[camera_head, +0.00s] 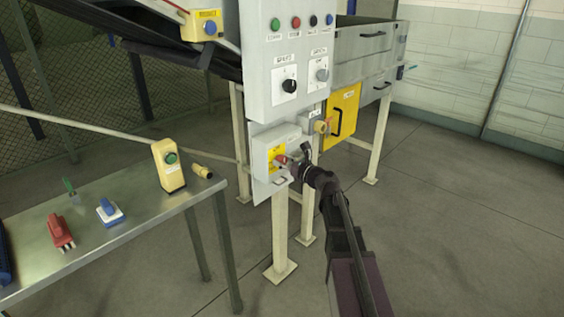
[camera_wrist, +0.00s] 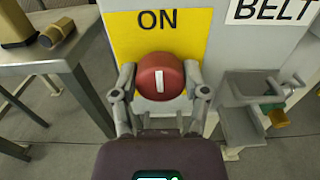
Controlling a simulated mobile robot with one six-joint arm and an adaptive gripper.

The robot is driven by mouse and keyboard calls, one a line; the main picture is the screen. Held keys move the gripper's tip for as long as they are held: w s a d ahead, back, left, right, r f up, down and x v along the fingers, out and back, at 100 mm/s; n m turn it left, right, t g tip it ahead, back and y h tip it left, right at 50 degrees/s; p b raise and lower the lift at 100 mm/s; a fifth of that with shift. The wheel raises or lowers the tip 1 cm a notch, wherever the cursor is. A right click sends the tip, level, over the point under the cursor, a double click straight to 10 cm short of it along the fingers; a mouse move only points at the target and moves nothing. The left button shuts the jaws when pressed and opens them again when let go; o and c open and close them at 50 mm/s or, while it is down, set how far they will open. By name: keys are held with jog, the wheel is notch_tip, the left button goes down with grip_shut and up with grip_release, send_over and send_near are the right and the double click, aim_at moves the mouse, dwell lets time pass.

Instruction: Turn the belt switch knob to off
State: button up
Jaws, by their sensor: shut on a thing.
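The belt switch knob (camera_wrist: 160,77) is round and red with a white pointer line. In the wrist view the line stands nearly upright, below the word ON on the yellow plate (camera_wrist: 124,38). My gripper (camera_wrist: 160,88) has one finger on each side of the knob and is shut on it. A white label reading BELT (camera_wrist: 272,10) is at the upper right in the wrist view. No OFF marking is visible.
A control panel (camera_head: 262,95) with buttons and two black and grey knobs is above the box. A yellow panel with a black handle (camera_head: 343,110) is to the right. A metal table (camera_head: 135,195) with tools and a yellow button box (camera_head: 168,167) stands left. The right floor is clear.

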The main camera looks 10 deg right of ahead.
jog(key=shift+a+n, duration=0.1)
jog(key=shift+n, duration=0.3)
jog(key=n, duration=0.8)
jog(key=shift+a+n, duration=0.1)
jog(key=shift+n, duration=0.3)
jog(key=n, duration=0.4)
jog(key=shift+f+n, duration=0.1)
jog(key=shift+n, duration=2.1)
jog(key=o, duration=1.1)
jog(key=shift+o, duration=0.2)
jog(key=shift+s, duration=0.1)
